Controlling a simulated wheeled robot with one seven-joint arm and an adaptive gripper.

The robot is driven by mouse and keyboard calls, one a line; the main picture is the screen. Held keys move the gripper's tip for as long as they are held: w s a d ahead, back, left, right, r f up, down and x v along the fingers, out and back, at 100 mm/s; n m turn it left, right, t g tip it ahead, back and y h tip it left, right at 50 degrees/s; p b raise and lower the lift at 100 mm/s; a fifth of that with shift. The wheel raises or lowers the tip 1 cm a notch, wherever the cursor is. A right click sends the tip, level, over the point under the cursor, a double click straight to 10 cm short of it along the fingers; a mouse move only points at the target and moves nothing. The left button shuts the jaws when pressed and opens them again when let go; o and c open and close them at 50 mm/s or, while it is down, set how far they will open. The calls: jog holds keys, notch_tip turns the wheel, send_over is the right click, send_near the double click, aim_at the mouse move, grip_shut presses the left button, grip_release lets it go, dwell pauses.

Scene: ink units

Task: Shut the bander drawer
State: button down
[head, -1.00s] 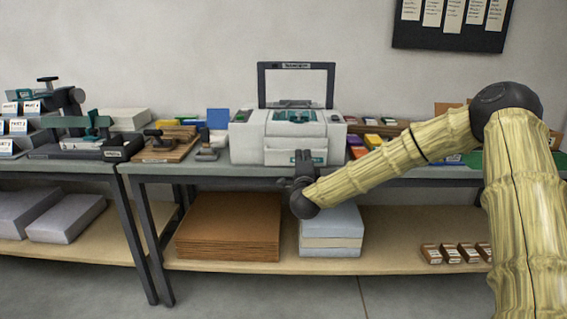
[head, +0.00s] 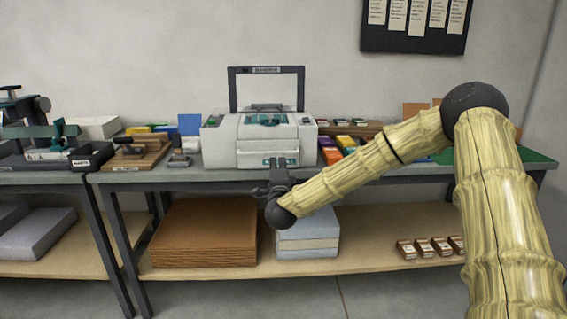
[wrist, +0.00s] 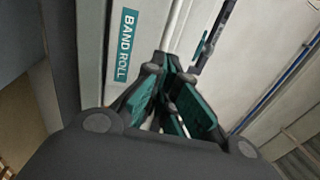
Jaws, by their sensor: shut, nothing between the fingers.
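The bander (head: 220,140) is a white machine with a dark upright frame, standing on the bench. Its drawer (head: 255,159) is the low front panel with a teal label strip. In the wrist view the pale drawer front (wrist: 95,45) fills the upper left, with a teal "BAND ROLL" label (wrist: 125,47). How far the drawer stands out I cannot tell. My gripper (head: 279,172) is at the drawer's lower front, right of its middle. In the wrist view its teal-padded fingers (wrist: 168,64) are together and empty, right of the label. Contact with the drawer is unclear.
The grey bench top (head: 345,176) has a front edge close to my gripper. Coloured packs (head: 340,148) lie right of the bander, and a wooden stamping block (head: 135,155) lies left. The lower shelf holds brown sheets (head: 205,235) and a pale stack (head: 308,240).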

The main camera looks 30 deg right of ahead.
jog(key=v, duration=1)
jog(key=shift+a, duration=0.15)
jog(key=s+a+f+n+g+y, duration=0.25)
jog(key=s+a+f+n, duration=0.2)
jog(key=f, duration=0.55)
jog(key=s+a+f+n+g+y, duration=0.25)
jog(key=a+f+n, duration=0.2)
jog(key=f, duration=0.55)
jog(key=s+a+f+n+g+y, duration=0.1)
jog(key=s+a+f+n+y, duration=0.3)
jog(key=f, duration=0.6)
jog(key=s+a+f+n+g, duration=0.3)
jog(key=s+f+g, duration=0.1)
jog(key=s+f, duration=0.6)
jog(key=s+d+f+n+g, duration=0.1)
jog(key=s+f+n+g, duration=0.3)
jog(key=s, duration=0.9)
jog(key=s+d+f+n+g, duration=0.15)
jog(key=s+f+g, duration=0.35)
jog(key=s, duration=0.8)
notch_tip(320, 180, up, 16)
jog(key=p, duration=1.6)
jog(key=shift+s+a+f+n+t+h+p, duration=0.25)
jog(key=shift+s+n+t+h+p, duration=0.1)
jog(key=shift+n+h+p, duration=0.1)
